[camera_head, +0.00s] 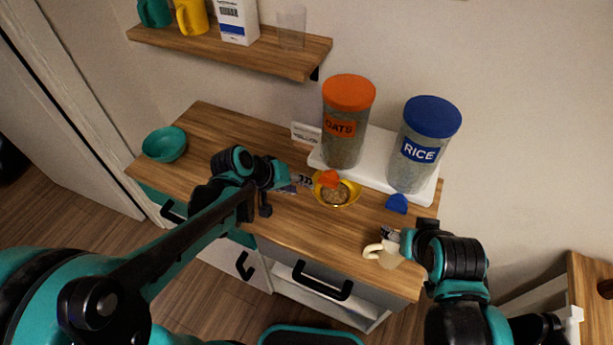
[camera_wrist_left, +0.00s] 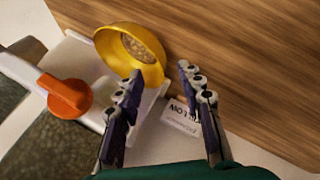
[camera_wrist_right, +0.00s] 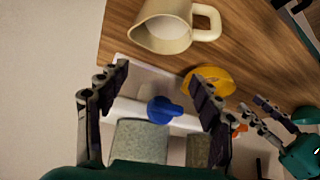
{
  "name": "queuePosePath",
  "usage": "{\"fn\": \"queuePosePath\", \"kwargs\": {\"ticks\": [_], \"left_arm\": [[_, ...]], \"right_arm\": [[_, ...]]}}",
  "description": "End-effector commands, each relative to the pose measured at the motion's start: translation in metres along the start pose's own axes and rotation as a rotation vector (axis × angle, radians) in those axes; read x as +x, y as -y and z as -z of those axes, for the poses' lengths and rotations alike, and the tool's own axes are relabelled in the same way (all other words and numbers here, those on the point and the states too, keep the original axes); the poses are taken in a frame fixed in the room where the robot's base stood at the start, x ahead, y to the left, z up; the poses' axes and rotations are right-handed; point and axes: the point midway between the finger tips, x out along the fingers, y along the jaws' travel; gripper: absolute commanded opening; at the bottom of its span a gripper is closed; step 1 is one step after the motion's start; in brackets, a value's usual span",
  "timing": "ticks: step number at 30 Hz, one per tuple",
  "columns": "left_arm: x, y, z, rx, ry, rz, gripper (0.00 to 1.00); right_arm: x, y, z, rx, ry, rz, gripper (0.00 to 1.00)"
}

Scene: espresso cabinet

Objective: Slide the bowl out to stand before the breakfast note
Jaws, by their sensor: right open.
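A yellow bowl (camera_head: 353,202) with grain in it stands on the wooden cabinet top, in front of the oats jar (camera_head: 341,150). In the left wrist view the bowl (camera_wrist_left: 153,74) is at upper left. My right gripper (camera_wrist_right: 159,75) is open and empty near the cream mug (camera_head: 386,257).
A rice jar (camera_head: 420,150) shares the white riser (camera_head: 375,148) with the oats jar. An orange knob (camera_head: 328,179) and a blue knob (camera_head: 397,203) sit near the jars. A teal bowl (camera_head: 164,145) stands at the left end. The front middle of the top is clear.

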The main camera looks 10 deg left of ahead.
Motion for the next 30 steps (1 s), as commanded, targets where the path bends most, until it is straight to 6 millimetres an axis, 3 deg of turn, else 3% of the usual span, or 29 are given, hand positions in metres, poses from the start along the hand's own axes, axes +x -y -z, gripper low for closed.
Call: {"fn": "queuePosePath", "kwargs": {"ticks": [11,21,30], "left_arm": [[0.007,0.001,-0.001,0.002,0.001,0.001,0.38],[0.058,0.002,-0.001,0.003,0.0,0.001,0.38],[0.078,0.001,-0.001,0.001,0.0,0.001,0.38]], "right_arm": [[0.003,0.0,-0.003,0.0,0.0,0.0,0.66],[0.022,0.0,-0.015,0.0,0.0,0.0,0.66],[0.027,0.0,-0.02,0.0,0.0,0.0,0.66]]}}
